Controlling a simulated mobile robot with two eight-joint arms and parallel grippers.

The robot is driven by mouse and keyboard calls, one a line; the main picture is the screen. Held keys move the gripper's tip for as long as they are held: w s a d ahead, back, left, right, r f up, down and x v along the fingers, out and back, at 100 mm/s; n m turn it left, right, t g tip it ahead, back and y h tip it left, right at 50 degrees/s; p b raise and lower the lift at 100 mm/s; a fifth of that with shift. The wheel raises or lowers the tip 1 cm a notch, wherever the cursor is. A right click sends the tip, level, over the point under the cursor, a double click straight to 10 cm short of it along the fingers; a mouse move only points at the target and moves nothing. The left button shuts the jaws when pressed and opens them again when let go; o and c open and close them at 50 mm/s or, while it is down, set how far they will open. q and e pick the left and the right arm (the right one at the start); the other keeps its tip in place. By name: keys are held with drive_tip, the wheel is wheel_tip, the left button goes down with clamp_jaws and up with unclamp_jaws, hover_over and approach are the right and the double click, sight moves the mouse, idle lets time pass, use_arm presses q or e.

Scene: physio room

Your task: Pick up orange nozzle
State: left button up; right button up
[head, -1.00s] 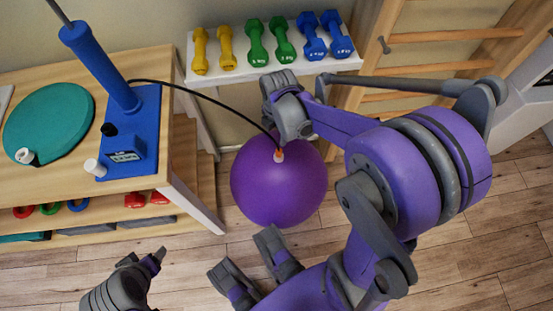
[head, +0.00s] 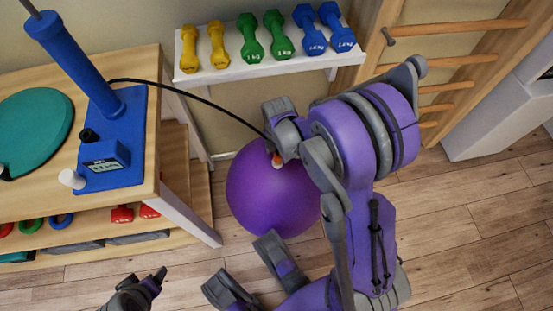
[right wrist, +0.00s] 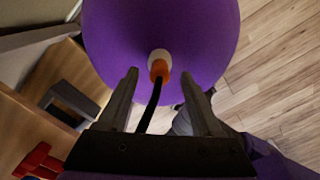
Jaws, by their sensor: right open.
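The orange nozzle (head: 277,160) is at the end of a black hose, at the upper side of the purple ball (head: 272,200). In the right wrist view the nozzle (right wrist: 160,71) has a white tip against the ball (right wrist: 160,25). My right gripper (head: 275,143) is close above the nozzle and partly covers that spot in the head view. In the right wrist view its open fingers (right wrist: 160,88) stand on either side of the hose, and the nozzle is centred just beyond their tips. My left gripper (head: 145,288) shows only partly at the bottom edge.
The hose (head: 205,98) runs to a blue pump (head: 135,120) on a wooden table (head: 150,65) at left. A white rack (head: 270,65) with yellow, green and blue dumbbells is behind the ball. Wooden wall bars (head: 460,60) stand at right. The floor (head: 460,230) at right is clear.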

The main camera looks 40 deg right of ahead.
wheel_tip(320, 180, down, 2)
drive_tip(key=shift+f, duration=0.15)
clamp_jaws()
idle(0.3)
